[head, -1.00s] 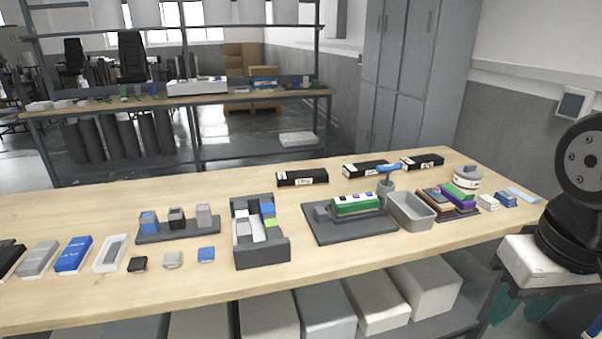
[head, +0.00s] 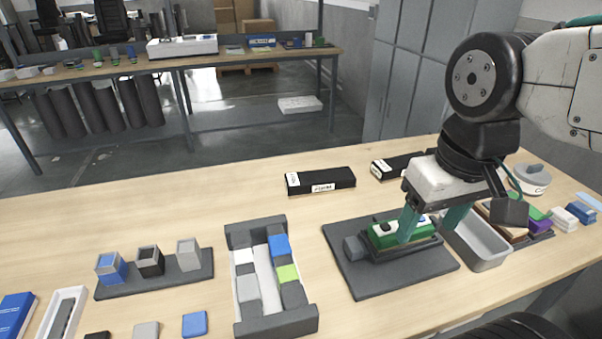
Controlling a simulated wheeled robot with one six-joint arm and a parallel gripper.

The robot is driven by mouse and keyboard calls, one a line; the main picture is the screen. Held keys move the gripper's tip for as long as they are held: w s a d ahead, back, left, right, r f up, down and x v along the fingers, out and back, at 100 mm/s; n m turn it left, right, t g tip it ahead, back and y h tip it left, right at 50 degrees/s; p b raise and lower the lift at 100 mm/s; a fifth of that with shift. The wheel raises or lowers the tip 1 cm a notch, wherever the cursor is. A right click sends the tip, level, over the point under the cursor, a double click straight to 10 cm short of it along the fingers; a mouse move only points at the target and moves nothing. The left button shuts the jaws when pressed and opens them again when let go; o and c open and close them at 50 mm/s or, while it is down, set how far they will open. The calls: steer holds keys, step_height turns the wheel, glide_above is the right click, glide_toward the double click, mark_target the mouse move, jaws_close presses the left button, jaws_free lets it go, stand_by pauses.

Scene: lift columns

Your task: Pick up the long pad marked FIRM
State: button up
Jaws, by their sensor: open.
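Long black pads with white labels lie toward the back of the table. The left one (head: 320,181) lies clear of the others; its front label is small and seems to read FIRM, though I cannot be sure. Another black pad (head: 388,169) lies to its right, partly covered by my arm, and its label cannot be read. A third is not visible now, likely hidden behind my arm. My gripper (head: 428,230) is open, its teal fingers pointing down over the green block and the grey bin, to the right and in front of the left pad. It appears empty.
A green block (head: 383,236) sits on a dark fixture plate (head: 358,284), beside a grey bin (head: 489,257). A dark tray of blocks (head: 277,327) and a rack of cups (head: 198,281) stand left. Table around the left pad is clear.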

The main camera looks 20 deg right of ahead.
steer(key=o, duration=0.5)
steer(key=w+a+n+g+y, duration=0.1)
steer(key=w+a+n+y, duration=0.1)
steer(key=w, duration=0.6)
steer(key=n+y, duration=0.1)
steer(key=n, duration=0.1)
steer(key=shift+w+a+n+g, duration=0.3)
steer(key=shift+w+g, duration=0.1)
steer(key=n+t+y, duration=0.3)
steer(key=n+y, duration=0.7)
steer(key=n, duration=0.1)
glide_toward(322, 176)
steer(key=shift+w+a+r, duration=0.1)
steer(key=shift+a+r, duration=0.2)
steer(key=shift+a, duration=0.5)
steer(key=shift+w+f, duration=0.15)
steer(key=shift+f, duration=0.1)
steer(key=shift+w+a+f, duration=0.1)
steer(key=shift+a+f, duration=0.1)
steer(key=shift+a, duration=0.1)
steer(key=shift+f+x, duration=0.15)
steer(key=shift+x, duration=1.5)
steer(key=shift+f+x, duration=0.1)
steer(key=shift+x, duration=1.6)
